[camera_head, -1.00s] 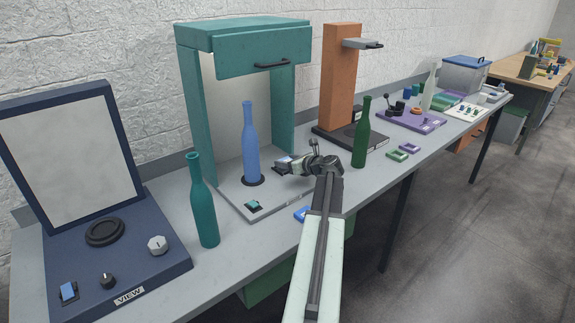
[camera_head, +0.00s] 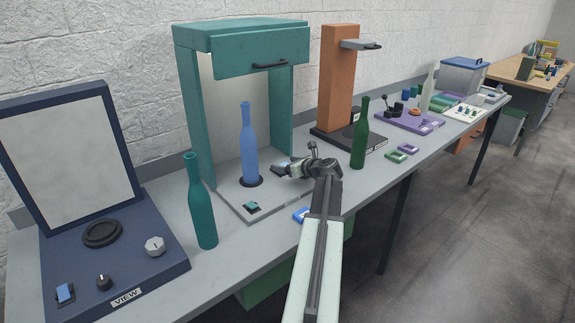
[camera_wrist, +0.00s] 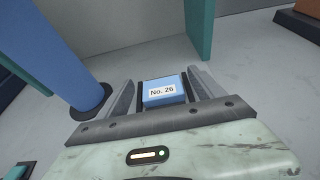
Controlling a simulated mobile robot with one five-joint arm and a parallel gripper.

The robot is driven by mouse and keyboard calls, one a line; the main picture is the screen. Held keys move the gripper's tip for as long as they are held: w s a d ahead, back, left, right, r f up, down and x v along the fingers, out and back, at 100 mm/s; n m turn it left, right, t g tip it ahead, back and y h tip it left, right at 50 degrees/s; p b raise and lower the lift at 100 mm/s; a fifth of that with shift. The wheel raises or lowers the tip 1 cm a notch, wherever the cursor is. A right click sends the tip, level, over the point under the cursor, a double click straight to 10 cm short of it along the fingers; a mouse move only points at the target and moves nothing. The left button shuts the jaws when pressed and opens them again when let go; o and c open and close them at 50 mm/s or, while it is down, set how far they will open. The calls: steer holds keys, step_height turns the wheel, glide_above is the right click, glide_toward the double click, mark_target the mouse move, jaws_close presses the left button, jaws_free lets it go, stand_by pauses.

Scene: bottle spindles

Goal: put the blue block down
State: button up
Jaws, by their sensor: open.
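My gripper (camera_head: 281,169) is low at the open front of the teal booth (camera_head: 195,115), to the right of the blue bottle (camera_head: 249,150). In the wrist view its jaws (camera_wrist: 163,92) are open, one finger on each side of the blue block (camera_wrist: 162,86). The block has a white label reading "No. 26". It looks to sit at the booth's grey floor, but its underside is hidden. In the head view the gripper mostly hides the block.
The blue bottle stands upright in a dark ring just left of my gripper. A teal bottle (camera_head: 201,205) stands left and a dark green bottle (camera_head: 361,135) right. A teal switch (camera_head: 252,206) is on the booth base.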

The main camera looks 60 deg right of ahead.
steer(key=shift+r+p, duration=0.65)
steer(key=shift+r, duration=0.25)
steer(key=p+v, duration=0.1)
steer(key=v, duration=0.4)
steer(key=p+v, duration=0.2)
steer(key=v, duration=0.4)
steer(key=shift+s+a+f, duration=0.1)
steer(key=shift+a+f, duration=0.05)
steer(key=shift+f, duration=0.05)
steer(key=shift+s, duration=0.35)
